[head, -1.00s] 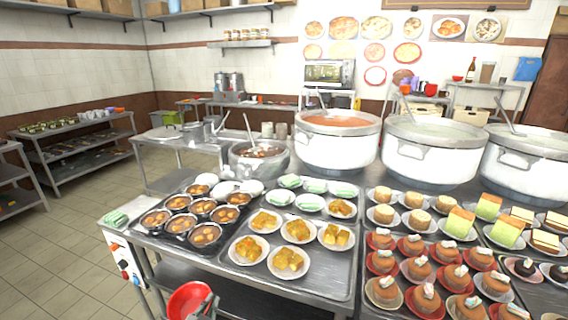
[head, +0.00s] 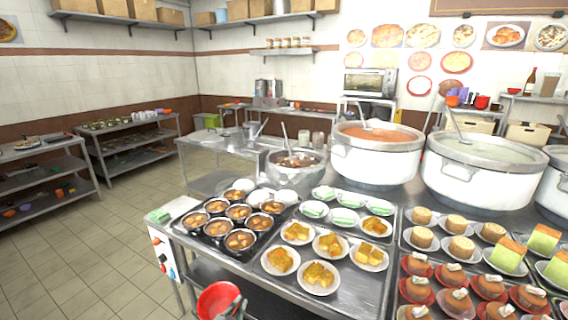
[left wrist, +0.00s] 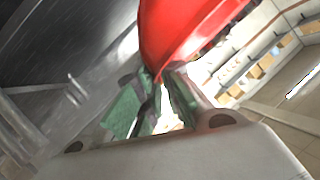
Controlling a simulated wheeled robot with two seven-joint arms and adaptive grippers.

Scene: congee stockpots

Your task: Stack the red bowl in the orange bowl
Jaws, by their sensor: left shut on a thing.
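The red bowl (head: 217,300) is at the bottom of the head view, in front of the counter's near edge. My left gripper (head: 237,307) is shut on its right side. In the left wrist view the red bowl (left wrist: 185,30) fills the upper middle, with its edge between the green-padded fingers of my left gripper (left wrist: 158,100). An orange, bowl-like thing (head: 160,111) sits on the far left rack; it is too small to tell whether it is the orange bowl. My right gripper is not in view.
The steel counter (head: 340,290) holds several filled dishes. A big white pot of red soup (head: 375,160) and a second white pot (head: 470,185) stand behind them. Racks (head: 130,150) line the left. The tiled floor (head: 110,250) between is clear.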

